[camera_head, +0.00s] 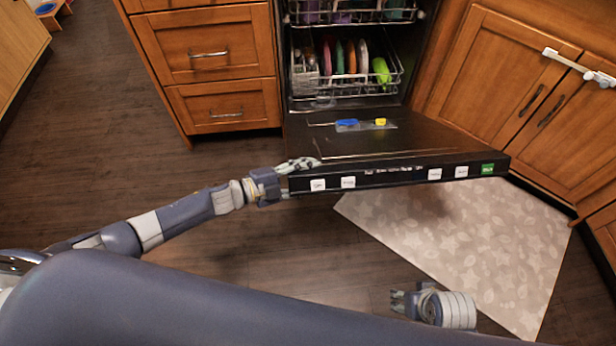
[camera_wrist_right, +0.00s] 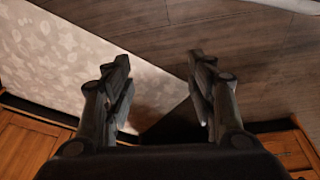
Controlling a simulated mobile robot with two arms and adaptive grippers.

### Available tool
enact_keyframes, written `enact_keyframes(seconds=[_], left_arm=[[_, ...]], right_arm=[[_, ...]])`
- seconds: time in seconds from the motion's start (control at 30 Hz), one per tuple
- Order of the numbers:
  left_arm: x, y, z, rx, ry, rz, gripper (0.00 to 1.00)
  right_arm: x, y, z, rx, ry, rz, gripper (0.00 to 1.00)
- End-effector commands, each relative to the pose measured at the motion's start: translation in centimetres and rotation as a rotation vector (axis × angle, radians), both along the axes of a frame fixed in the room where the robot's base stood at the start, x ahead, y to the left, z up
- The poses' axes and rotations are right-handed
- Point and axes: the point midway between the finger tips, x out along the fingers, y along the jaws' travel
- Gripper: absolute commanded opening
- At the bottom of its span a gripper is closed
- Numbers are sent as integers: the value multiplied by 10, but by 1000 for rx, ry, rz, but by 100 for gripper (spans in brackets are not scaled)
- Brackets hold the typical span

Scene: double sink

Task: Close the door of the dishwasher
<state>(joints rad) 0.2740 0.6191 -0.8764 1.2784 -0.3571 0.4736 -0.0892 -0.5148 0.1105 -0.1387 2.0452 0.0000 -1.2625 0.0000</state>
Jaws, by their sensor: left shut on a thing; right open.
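The dishwasher door (camera_head: 420,148) is folded down and open, its dark inner face up and its control edge facing me. My left gripper (camera_head: 302,165) is at the left front corner of the door, shut on that corner. My right gripper (camera_head: 398,301) is open and empty, low over the floor in front of the door and apart from it. In the right wrist view, the right gripper's two fingers (camera_wrist_right: 158,65) are spread with nothing between them.
The lower rack (camera_head: 345,92) holds colourful plates inside the dishwasher, with an upper rack (camera_head: 350,14) above. Wooden drawers (camera_head: 222,90) stand left, cupboard doors (camera_head: 500,75) right. A pale patterned mat (camera_head: 490,250) lies on the dark wood floor. Floor at left is clear.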

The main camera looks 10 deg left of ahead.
Motion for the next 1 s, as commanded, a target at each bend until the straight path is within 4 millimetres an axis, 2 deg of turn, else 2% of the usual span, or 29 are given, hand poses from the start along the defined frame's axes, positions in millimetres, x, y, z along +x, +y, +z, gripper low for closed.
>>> enact_keyframes(seconds=[0.2, 0.63, 0.87, 1.0], left_arm=[[4, 1, 6, -3, 0, 2, 3], [4, 1, 5, -3, 1, 2, 3], [4, 1, 5, -2, 1, 1, 3], [4, 1, 5, -1, 1, 2, 3]], right_arm=[[-1, 0, -9, 0, 5, 1, 52], [-1, 0, -11, 0, 5, 1, 52], [0, 0, -11, 0, 5, 1, 0], [4, -3, -10, -28, -19, 50, 0]])
